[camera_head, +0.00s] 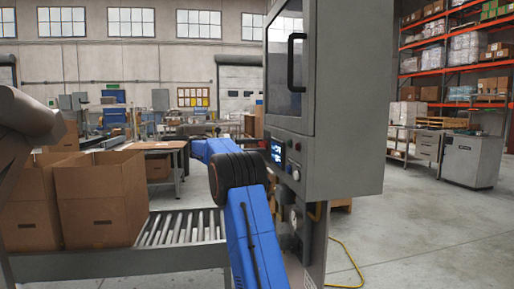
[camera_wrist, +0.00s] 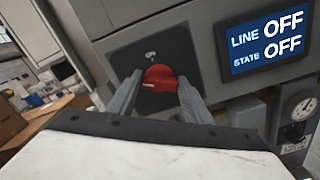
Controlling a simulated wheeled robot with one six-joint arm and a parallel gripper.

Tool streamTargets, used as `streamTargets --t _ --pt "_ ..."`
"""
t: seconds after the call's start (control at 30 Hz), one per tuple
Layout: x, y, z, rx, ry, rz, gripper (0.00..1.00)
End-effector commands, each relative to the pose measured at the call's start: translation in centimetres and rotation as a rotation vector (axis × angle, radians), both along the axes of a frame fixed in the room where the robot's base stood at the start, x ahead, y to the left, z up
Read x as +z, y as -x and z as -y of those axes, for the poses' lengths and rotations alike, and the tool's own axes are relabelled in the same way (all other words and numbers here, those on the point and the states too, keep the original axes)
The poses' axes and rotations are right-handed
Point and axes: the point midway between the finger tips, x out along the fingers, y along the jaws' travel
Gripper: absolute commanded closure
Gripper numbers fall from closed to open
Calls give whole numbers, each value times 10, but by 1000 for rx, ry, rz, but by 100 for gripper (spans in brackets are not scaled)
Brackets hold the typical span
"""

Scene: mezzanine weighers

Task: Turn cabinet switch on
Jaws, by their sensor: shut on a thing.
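The cabinet (camera_head: 345,95) is a tall grey box with a dark window and a black handle, right of centre in the head view. In the wrist view its switch (camera_wrist: 160,78) is a red knob on a dark plate, with lettering above it. My gripper (camera_wrist: 158,90) has one grey finger on each side of the red knob and is shut on it. A blue display (camera_wrist: 267,42) beside the switch reads LINE OFF and STATE OFF; it also shows in the head view (camera_head: 277,151).
A round gauge (camera_wrist: 300,107) sits below the display. Open cardboard boxes (camera_head: 100,205) stand on a roller conveyor (camera_head: 185,228) at the left. A yellow cable (camera_head: 352,262) lies on the floor right of the cabinet, where the floor is mostly clear.

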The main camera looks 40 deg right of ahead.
Motion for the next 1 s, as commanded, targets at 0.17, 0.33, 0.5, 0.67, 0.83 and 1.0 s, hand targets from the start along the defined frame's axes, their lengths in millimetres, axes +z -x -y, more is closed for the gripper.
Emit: streamTargets --t 0.17,0.33,0.5,0.67,0.83,1.0 --pt "0 0 -1 1 87 141 77" --pt "-1 1 -1 1 171 279 77" --pt "-2 1 -2 1 255 416 77" --pt "-2 1 -2 0 333 545 77" --pt "-3 1 -2 0 411 671 77" --pt "-4 2 -2 0 474 775 77"
